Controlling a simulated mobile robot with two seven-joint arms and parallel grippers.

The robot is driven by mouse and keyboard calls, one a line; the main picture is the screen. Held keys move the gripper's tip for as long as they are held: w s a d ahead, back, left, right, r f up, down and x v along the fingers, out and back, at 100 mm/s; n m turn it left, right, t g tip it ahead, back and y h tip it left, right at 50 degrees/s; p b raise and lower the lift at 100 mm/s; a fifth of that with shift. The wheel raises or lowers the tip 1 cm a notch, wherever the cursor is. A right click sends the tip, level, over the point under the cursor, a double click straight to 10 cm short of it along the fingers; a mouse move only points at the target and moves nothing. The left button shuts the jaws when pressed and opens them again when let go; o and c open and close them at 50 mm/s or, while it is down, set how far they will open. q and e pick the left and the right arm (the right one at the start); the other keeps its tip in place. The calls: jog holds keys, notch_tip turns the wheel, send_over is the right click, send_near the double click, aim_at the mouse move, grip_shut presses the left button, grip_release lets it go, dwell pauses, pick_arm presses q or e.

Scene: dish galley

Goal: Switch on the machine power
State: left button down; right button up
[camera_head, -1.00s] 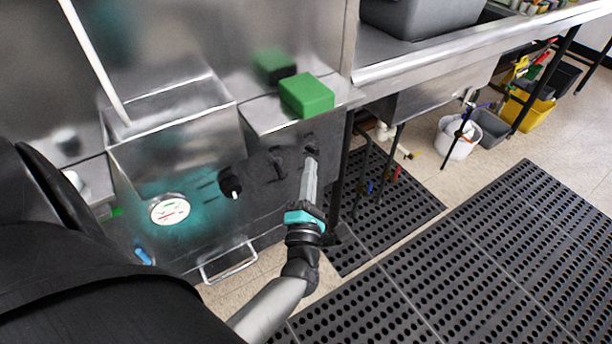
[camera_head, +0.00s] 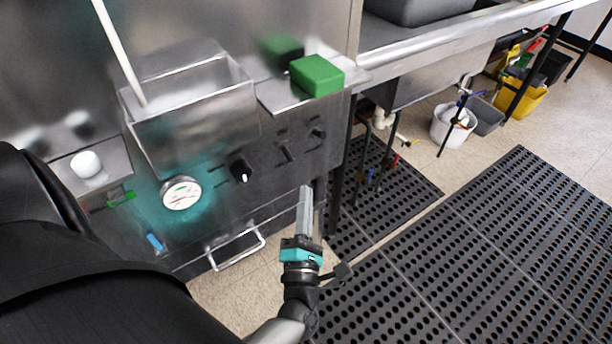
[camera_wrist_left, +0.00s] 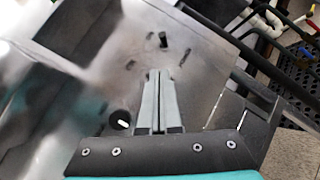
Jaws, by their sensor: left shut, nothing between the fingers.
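The machine's grey front panel has a black round knob (camera_head: 240,170) with a white mark. To its right are two small dark switches, a left one (camera_head: 284,152) and a right one (camera_head: 317,131). My left gripper (camera_head: 305,190) is shut and empty, its fingers pointing up, below the switches and apart from them in the head view. In the left wrist view, the shut fingers (camera_wrist_left: 160,76) point at the panel, with one dark switch (camera_wrist_left: 163,40) beyond the tips and the knob (camera_wrist_left: 121,120) to the left. No label for power is readable. My right gripper is not in view.
A round gauge (camera_head: 181,193) is left of the knob. An open metal box (camera_head: 195,115) juts out above it. A green block (camera_head: 317,75) sits on a ledge above the switches. A metal handle (camera_head: 237,252) sticks out below. Black mats (camera_head: 470,250) cover the floor at right.

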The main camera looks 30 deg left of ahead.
pick_arm(q)
jog(key=shift+r+v, duration=0.25)
jog(key=shift+v, duration=0.85)
jog(key=shift+f, duration=0.1)
